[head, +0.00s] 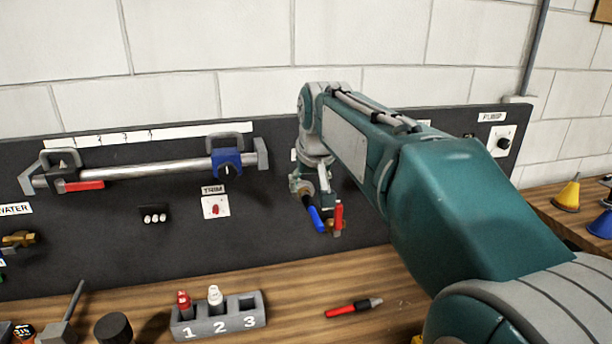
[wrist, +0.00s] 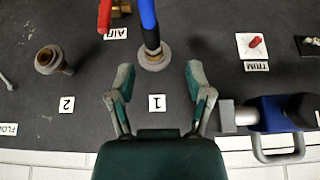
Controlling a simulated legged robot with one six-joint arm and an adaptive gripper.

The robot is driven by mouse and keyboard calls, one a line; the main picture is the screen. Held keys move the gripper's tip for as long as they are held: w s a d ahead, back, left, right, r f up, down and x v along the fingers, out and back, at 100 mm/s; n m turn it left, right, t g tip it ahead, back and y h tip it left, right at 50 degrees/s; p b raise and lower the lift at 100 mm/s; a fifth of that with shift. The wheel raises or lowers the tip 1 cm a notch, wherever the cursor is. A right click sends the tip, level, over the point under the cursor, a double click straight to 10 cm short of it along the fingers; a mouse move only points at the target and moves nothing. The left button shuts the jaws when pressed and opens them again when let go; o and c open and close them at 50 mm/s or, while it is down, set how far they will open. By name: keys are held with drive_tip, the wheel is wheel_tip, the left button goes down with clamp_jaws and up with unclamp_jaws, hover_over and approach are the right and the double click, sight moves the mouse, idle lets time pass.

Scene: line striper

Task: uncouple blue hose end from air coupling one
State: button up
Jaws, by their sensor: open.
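The blue hose end (wrist: 150,30) sits in air coupling one (wrist: 154,60), a round grey fitting on the dark panel, above the inverted label 1 (wrist: 157,102) in the wrist view. My gripper (wrist: 160,78) is open, with one finger on either side of the coupling's line and visible gaps to both. No finger visibly touches the hose. In the head view my gripper (head: 311,190) is at the panel, and the blue hose (head: 316,218) hangs just below it. My gripper and arm hide the coupling there.
Coupling two (wrist: 48,60) is bare, beside label 2. A red lever (head: 339,215) on a brass valve is close to the hose. A rail with a blue clamp (head: 227,163) is left of my gripper. A numbered rack (head: 218,318) and a red marker (head: 348,309) are on the bench.

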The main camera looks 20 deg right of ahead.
sight(310, 201)
drive_tip(key=x, duration=0.5)
drive_tip(key=shift+w+d+f, duration=0.1)
drive_tip(key=shift+d+f, duration=0.1)
drive_tip(key=shift+d, duration=0.2)
drive_tip(key=shift+w+a+f, duration=0.25)
drive_tip(key=shift+a+f, duration=0.05)
drive_tip(key=shift+f, duration=0.2)
drive_tip(key=shift+w+d+f, duration=0.1)
drive_tip(key=shift+d+f, duration=0.1)
drive_tip(key=shift+d, duration=0.55)
drive_tip(key=shift+a+r, duration=0.1)
drive_tip(key=shift+a, duration=0.4)
drive_tip(key=shift+d, duration=0.35)
clamp_jaws()
